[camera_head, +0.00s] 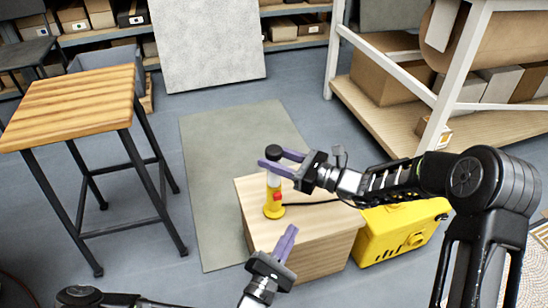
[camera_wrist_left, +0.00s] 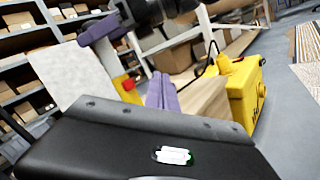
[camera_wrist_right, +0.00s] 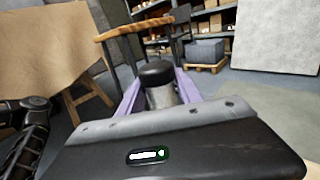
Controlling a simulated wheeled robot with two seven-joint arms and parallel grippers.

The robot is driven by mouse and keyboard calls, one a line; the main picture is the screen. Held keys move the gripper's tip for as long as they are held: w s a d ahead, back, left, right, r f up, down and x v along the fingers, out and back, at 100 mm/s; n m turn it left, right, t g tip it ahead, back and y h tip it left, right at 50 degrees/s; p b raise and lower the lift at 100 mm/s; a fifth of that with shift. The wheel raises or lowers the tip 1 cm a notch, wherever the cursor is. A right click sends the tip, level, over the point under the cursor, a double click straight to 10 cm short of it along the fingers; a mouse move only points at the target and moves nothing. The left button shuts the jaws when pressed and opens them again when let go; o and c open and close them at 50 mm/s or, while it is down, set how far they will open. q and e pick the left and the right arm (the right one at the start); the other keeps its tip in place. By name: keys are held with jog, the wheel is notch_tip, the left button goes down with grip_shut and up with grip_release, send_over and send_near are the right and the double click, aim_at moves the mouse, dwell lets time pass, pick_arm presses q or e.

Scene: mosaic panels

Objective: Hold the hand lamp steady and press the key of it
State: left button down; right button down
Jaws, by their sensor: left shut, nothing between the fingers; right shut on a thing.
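The hand lamp (camera_head: 273,202) stands upright on a wooden box, with a yellow body, a clear upper part and a black cap. Its red key (camera_head: 277,194) is on the side toward the right; it also shows in the left wrist view (camera_wrist_left: 127,85). My right gripper (camera_head: 270,158) is shut around the lamp's upper part just below the cap. The black cap (camera_wrist_right: 155,72) shows between its fingers in the right wrist view. My left gripper (camera_head: 291,230) is shut and empty, below and right of the lamp, apart from the key. Its purple fingers (camera_wrist_left: 162,92) are together.
The wooden box (camera_head: 315,238) carries the lamp, with a black cable running right. A yellow case (camera_head: 398,232) stands right of the box. A wooden-topped stool (camera_head: 72,105) stands left. A white-framed shelf (camera_head: 440,110) with cartons is behind right.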

pick_arm(q)
jog(key=shift+w, duration=0.15)
jog(key=w+a, duration=0.2)
jog(key=w, duration=0.6)
jog(key=shift+a, duration=0.35)
jog(key=shift+w, duration=0.15)
dwell(1.7)
jog(key=shift+w+a, duration=0.15)
jog(key=shift+w, duration=0.2)
jog(key=shift+s, duration=0.4)
dwell(0.4)
jog(key=s+d, duration=0.2)
jog(key=s, duration=0.3)
jog(key=shift+s, duration=0.4)
